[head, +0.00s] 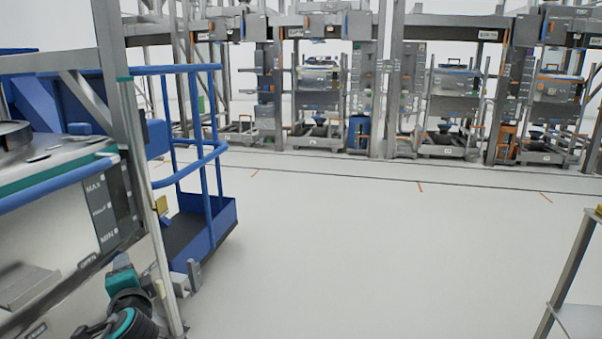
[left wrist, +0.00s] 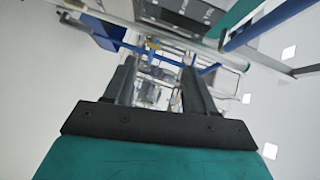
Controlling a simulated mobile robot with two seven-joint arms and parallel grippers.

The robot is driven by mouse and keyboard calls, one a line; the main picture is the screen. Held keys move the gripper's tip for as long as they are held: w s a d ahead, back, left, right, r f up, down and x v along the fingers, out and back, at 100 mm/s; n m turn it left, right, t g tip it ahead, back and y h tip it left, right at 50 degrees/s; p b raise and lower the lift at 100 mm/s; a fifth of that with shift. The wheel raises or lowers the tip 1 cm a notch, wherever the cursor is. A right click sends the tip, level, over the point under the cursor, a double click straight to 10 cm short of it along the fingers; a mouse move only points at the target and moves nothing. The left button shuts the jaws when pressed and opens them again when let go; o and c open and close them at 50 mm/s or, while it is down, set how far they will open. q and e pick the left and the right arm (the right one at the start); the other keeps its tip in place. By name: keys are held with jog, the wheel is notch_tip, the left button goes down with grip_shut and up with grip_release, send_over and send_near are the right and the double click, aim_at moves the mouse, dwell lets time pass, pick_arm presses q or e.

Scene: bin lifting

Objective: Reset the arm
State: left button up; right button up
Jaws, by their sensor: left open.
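My left gripper (left wrist: 158,68) shows in the left wrist view with its two dark fingers apart. Nothing is between the fingers; only distant equipment shows through the gap. Teal and black parts of my left arm show at the lower left of the head view, in front of the large machine there. The fingertips cannot be made out in that view. My right arm and right gripper are in neither view. No bin can be made out clearly.
A large grey machine (head: 66,211) with MAX and MIN marks fills the left side. A blue railed platform (head: 215,222) stands beside it. A metal frame (head: 570,275) is at the right edge. Racks with equipment line the back. The middle floor (head: 330,250) is clear.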

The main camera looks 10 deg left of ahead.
pick_arm(q)
jog(key=s+d+f+n+g+h, duration=0.1)
jog(key=s+d+f+h, duration=0.4)
jog(key=s+d+f, duration=0.45)
jog(key=s+d+f+n+h, duration=0.2)
jog(key=s+d+f+h, duration=0.3)
jog(key=d, duration=0.7)
jog(key=s+d+f+n+h, duration=0.2)
jog(key=s+d+n+h, duration=0.15)
jog(key=s+d, duration=0.35)
jog(key=a+r+p, duration=0.3)
jog(key=r+p, duration=0.8)
jog(key=p, duration=0.5)
jog(key=shift+s+a+r+m+g+y, duration=0.15)
jog(key=shift+s+r+m+g+y, duration=0.2)
jog(key=shift+g+y, duration=0.1)
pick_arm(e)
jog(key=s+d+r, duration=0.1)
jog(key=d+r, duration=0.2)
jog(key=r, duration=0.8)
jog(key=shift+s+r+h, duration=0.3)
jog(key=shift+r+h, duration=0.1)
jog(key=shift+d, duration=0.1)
